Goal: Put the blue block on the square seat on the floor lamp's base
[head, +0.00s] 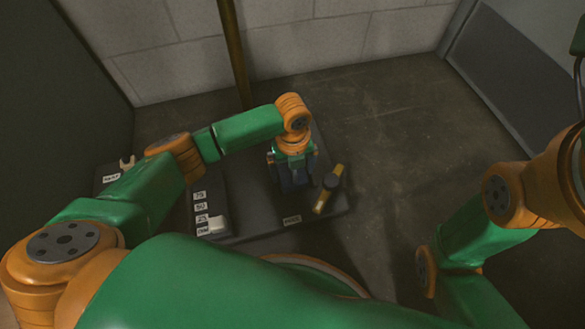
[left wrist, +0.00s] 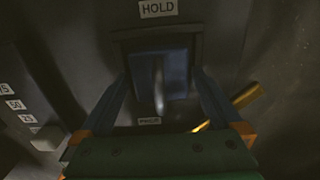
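The blue block (left wrist: 160,75), with a grey rod on the face toward the camera, sits between the two fingers of my left gripper (left wrist: 160,84) in the left wrist view. My right gripper is out of view.
A brass lamp pole (head: 235,45) rises behind the base. A white slider (head: 217,227) with numbered labels is left of my gripper. Floor to the right is clear.

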